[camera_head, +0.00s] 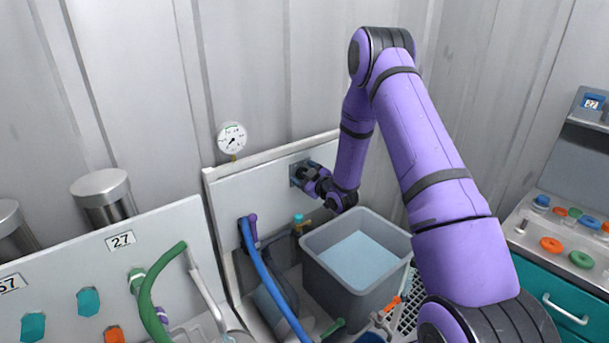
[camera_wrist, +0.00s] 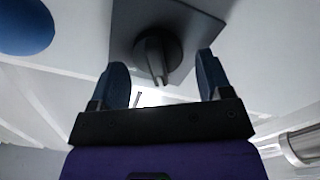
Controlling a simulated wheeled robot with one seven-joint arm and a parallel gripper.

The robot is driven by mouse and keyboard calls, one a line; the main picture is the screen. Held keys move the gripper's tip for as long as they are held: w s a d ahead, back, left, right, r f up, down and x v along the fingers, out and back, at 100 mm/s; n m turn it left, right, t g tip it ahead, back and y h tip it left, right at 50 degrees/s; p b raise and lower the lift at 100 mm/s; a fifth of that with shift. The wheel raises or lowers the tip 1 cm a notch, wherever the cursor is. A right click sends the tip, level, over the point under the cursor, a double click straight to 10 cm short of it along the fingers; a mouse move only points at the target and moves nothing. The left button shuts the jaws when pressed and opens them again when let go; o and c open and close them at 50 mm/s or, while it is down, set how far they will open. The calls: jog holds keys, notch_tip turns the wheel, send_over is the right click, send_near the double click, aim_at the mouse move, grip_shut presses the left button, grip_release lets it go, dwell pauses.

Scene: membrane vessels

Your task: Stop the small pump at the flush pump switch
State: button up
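The flush pump switch is a dark rotary knob (camera_wrist: 158,55) on a square grey plate (camera_wrist: 190,22), in the wrist view. The plate also shows in the head view (camera_head: 294,174), on the upright panel, with the knob hidden behind my gripper. My gripper (camera_head: 309,176) is at the switch. In the wrist view my gripper (camera_wrist: 163,78) is open, one finger on each side of the knob, with a visible gap on both sides. Whether the fingertips reach past the knob's face I cannot tell. The small pump cannot be made out clearly.
A grey tank of water (camera_head: 375,225) stands below my forearm. A blue hose (camera_head: 265,275) and a small teal-topped valve (camera_head: 298,218) are left of it. A round gauge (camera_head: 232,138) is on the wall above the panel. A bench with coloured rings (camera_head: 580,259) is at right.

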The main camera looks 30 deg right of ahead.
jog(key=s+d, duration=0.2)
jog(key=s, duration=0.8)
jog(key=shift+s, duration=0.3)
dwell(0.4)
notch_tip(320, 180, up, 12)
jog(key=a+m+g+h, duration=0.1)
jog(key=a+g+h, duration=0.1)
jog(key=g, duration=0.1)
jog(key=s+a+r+m+g+h, duration=0.25)
jog(key=s+r, duration=0.45)
jog(key=r, duration=0.4)
jog(key=s+a+r+m+g, duration=0.1)
jog(key=s+a+r+g, duration=0.1)
jog(key=s, duration=0.7)
jog(key=s+a+r+m+g, duration=0.2)
jog(key=s+a+r, duration=0.1)
jog(key=s, duration=0.7)
jog(key=s+a+r+m+g+y, duration=0.1)
jog(key=s+a+r+m+g, duration=0.1)
jog(key=s, duration=0.8)
jog(key=shift+a+r+g, duration=0.3)
jog(key=shift+a+g, duration=0.15)
jog(key=shift+a, duration=0.1)
